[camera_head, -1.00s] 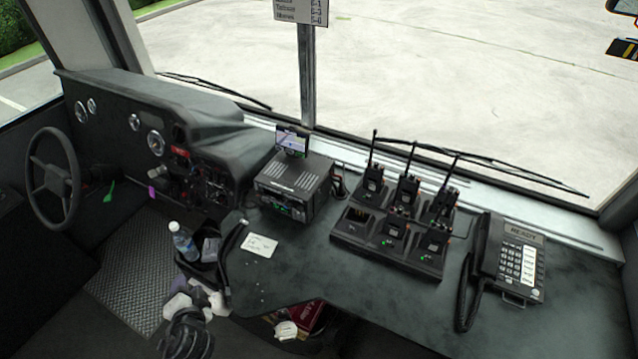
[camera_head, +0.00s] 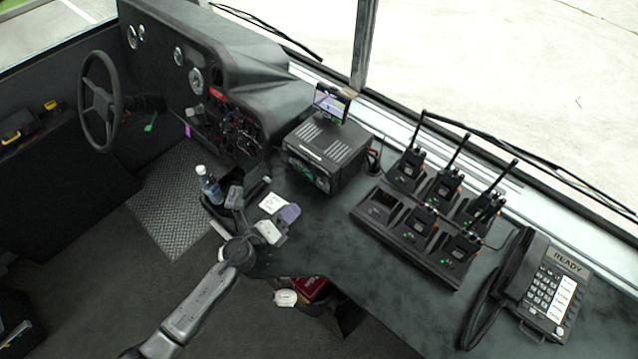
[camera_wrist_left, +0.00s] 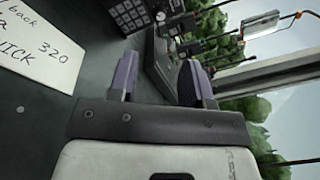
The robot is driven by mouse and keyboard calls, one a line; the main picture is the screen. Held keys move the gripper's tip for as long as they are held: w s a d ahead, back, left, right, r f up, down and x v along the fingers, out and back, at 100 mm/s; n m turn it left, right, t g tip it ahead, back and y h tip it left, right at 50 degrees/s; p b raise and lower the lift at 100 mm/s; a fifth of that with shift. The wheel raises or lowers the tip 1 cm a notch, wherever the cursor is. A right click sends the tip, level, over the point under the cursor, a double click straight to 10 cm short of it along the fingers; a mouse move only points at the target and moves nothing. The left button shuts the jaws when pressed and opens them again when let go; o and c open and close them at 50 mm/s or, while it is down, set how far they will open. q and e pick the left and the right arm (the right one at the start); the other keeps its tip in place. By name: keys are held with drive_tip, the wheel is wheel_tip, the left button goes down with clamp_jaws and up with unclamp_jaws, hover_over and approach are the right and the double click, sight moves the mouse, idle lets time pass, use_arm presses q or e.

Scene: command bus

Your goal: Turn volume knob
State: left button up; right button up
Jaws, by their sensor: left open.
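The black radio unit (camera_head: 325,155) sits on the dashboard, with a lit green display on its front face (camera_head: 308,173). Its knobs are too small to make out. My left gripper (camera_head: 288,213) is above the counter edge, in front of the radio and beside the note card (camera_head: 273,203). It is open and apart from the radio. In the left wrist view the two purple-grey fingers (camera_wrist_left: 160,77) stand apart with nothing between them, and the radio's front cannot be made out there. My right gripper is not in view.
A charger with several walkie-talkies (camera_head: 400,232) stands right of the radio, then a desk phone (camera_head: 545,285). A small screen (camera_head: 331,103) rises behind the radio. A water bottle (camera_head: 209,187) stands left of my gripper. The steering wheel (camera_head: 99,100) is far left.

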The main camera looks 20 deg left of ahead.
sight(321, 183)
use_arm(q)
drive_tip(key=x, duration=1.2)
drive_tip(key=shift+a+r, duration=0.1)
clamp_jaws()
